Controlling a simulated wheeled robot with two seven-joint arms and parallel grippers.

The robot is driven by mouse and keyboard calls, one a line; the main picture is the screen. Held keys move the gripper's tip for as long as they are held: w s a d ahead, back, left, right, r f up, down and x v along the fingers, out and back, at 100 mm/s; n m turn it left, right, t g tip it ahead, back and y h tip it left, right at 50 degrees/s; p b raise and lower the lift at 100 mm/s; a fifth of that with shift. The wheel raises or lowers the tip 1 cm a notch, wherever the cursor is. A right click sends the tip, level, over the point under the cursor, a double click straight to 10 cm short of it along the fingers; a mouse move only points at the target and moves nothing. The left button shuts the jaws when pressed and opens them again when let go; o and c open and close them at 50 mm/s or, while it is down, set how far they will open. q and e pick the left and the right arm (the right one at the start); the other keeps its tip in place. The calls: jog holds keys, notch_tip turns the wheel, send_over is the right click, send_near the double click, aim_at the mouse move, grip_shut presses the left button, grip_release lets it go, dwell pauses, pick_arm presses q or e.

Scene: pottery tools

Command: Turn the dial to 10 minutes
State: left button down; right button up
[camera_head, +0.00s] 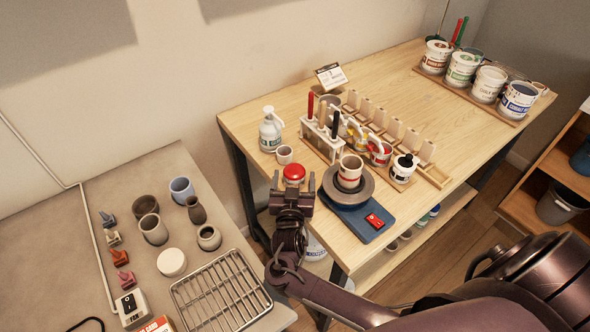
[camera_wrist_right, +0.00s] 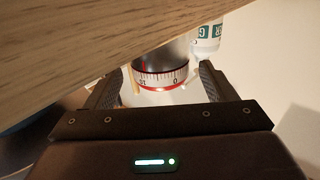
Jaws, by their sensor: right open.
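The dial is a small round timer with a red top (camera_head: 294,172), near the front left edge of the wooden table. In the right wrist view its white scale band (camera_wrist_right: 160,77) shows tick marks and a 0, with a red line along it. Another number at the left of the band is too small to read surely. My right gripper (camera_head: 293,187) is open, with one finger on each side of the dial. In the right wrist view (camera_wrist_right: 170,84) gaps seem to remain beside the dial; contact cannot be told. My left gripper is not in view.
A white pump bottle (camera_head: 270,133) and a small cup (camera_head: 284,155) stand behind the dial. To its right are a dark turntable (camera_head: 332,186) with a cup (camera_head: 350,171) and a tool rack (camera_head: 322,140). A wire rack (camera_head: 221,291) lies on the grey table at left.

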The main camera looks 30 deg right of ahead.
aim_at(297, 164)
jog(key=b+x, duration=0.1)
jog(key=x, duration=0.2)
jog(key=shift+w+d+f, duration=0.15)
jog(key=shift+w, duration=0.25)
jog(key=shift+w+d, duration=0.2)
jog(key=shift+w, duration=0.1)
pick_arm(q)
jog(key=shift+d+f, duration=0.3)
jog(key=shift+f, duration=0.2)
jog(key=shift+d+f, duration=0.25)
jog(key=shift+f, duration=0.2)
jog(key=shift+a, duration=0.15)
pick_arm(e)
jog(key=shift+c, duration=0.4)
jog(key=c, duration=0.9)
jog(key=shift+b, duration=0.65)
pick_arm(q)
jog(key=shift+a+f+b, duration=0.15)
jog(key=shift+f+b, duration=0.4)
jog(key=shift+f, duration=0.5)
pick_arm(e)
jog(key=shift+m+g+h, duration=0.6)
jog(key=shift+m+h, duration=0.1)
jog(key=shift+h, duration=0.2)
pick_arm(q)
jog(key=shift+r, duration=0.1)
pick_arm(e)
jog(key=shift+d+r, duration=0.1)
jog(key=shift+r, duration=0.1)
